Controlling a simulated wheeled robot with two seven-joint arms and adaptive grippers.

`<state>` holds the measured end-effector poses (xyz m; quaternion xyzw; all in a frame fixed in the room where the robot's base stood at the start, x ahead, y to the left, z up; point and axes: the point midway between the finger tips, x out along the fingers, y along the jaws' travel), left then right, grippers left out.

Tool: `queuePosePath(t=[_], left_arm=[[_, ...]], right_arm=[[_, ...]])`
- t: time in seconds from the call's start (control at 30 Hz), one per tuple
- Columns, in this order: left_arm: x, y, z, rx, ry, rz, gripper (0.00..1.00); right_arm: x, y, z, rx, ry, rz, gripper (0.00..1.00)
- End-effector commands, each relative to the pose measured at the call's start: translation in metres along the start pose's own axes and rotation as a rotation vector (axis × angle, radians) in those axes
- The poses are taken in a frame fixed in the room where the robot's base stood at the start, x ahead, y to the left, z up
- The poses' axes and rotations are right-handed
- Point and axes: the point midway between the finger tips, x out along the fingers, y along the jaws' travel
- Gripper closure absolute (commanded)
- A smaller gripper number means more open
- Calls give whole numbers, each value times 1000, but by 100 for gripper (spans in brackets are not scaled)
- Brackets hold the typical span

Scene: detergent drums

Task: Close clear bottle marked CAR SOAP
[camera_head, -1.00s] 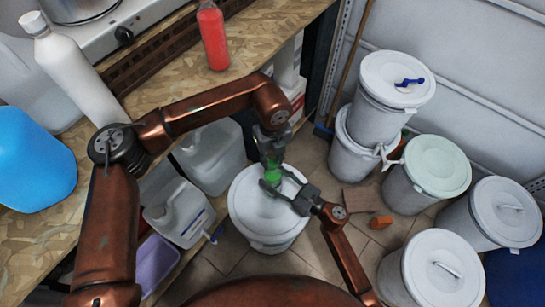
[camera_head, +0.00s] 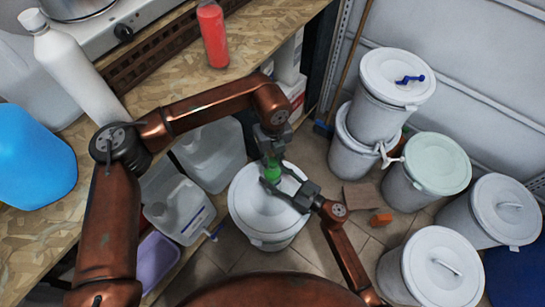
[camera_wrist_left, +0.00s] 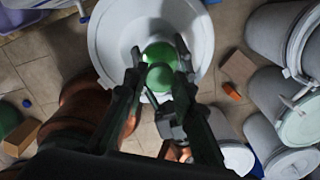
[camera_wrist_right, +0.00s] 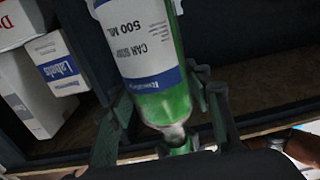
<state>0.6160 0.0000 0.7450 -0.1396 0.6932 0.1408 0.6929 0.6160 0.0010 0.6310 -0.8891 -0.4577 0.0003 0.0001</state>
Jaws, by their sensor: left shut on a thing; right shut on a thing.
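The clear bottle (camera_wrist_right: 155,60), filled with green liquid and labelled CAR SOAP 500 ML, shows in the right wrist view with its neck toward the picture's bottom. My right gripper (camera_head: 285,188) is shut on the bottle's body. Its fingers (camera_wrist_right: 165,105) flank the green part near the neck. A green cap (camera_wrist_right: 180,146) shows at the neck end; I cannot tell whether it touches the neck. My left gripper (camera_head: 270,147) is shut on the cap, at the neck end of the bottle. The left wrist view shows this green cap (camera_wrist_left: 160,77) between the left fingers, partly hidden.
A white lidded drum (camera_head: 262,225) stands below the grippers. Several more drums, one with a pale green lid (camera_head: 437,165), stand at right. The wooden bench (camera_head: 165,80) at left carries a white bottle (camera_head: 75,70), a red bottle (camera_head: 213,35) and a blue jug (camera_head: 32,160).

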Motion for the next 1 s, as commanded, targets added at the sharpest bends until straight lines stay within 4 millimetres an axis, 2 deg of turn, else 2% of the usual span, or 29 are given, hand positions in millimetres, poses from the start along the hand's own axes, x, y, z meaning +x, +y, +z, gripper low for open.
queuePosePath(t=[0.33, 0.37, 0.6, 0.87, 1.0], left_arm=[[7, 0, 0, 1, 0, 0, 84], [7, 0, 0, 1, 0, 0, 74], [8, 0, -1, 1, 3, 1, 58], [9, 0, -2, 1, 4, 2, 58], [0, 0, -1, 1, 4, 2, 58]], right_arm=[[0, 0, 0, 0, 0, 1, 98], [0, 0, 0, 0, 0, 1, 100], [0, 0, 0, 0, 0, 0, 100], [0, 0, 0, 0, 1, 0, 100], [0, 0, 0, 0, 1, 0, 100]])
